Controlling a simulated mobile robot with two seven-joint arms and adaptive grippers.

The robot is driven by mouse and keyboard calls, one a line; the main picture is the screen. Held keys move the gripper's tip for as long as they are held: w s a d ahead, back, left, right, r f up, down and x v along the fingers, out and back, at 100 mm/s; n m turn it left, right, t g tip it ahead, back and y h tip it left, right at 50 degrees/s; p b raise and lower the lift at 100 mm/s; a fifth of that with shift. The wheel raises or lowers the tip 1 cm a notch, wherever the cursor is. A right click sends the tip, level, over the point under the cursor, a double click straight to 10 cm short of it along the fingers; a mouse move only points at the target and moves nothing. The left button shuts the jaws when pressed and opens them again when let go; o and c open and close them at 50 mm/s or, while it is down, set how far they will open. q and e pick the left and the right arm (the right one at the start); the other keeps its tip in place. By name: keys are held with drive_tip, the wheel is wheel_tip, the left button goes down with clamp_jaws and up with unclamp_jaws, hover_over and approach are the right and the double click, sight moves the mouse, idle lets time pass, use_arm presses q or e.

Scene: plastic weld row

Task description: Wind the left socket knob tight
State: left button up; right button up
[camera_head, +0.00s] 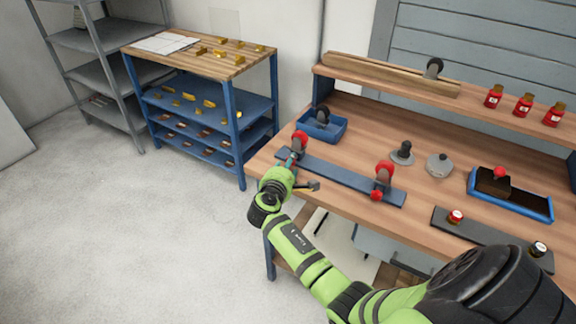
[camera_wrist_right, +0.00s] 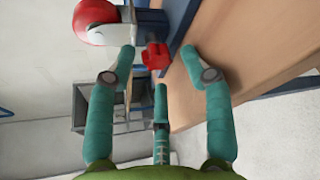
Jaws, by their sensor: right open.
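The left socket (camera_head: 302,145) is a grey bracket with a round red part on top, at the left end of a dark blue bar (camera_head: 335,176) on the workbench. In the right wrist view its red knob (camera_wrist_right: 155,56) sticks out from the bracket (camera_wrist_right: 135,22), beside the larger red part (camera_wrist_right: 97,20). My right gripper (camera_head: 292,163) is at this left socket, and in the head view it hides the knob. In the right wrist view its teal fingers (camera_wrist_right: 160,72) are spread open, with the knob just beyond and between the tips, apart from them. My left gripper is out of view.
A similar right socket (camera_head: 385,172) with a red knob (camera_head: 376,195) stands on the same bar. A blue tray (camera_head: 322,133) lies close behind the left socket. A grey stand (camera_head: 403,152) and a round grey piece (camera_head: 439,165) stand farther right. Open floor (camera_head: 130,230) lies left.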

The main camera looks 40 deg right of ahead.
drive_tip(key=v, duration=0.7)
drive_tip(key=shift+s+a, duration=0.1)
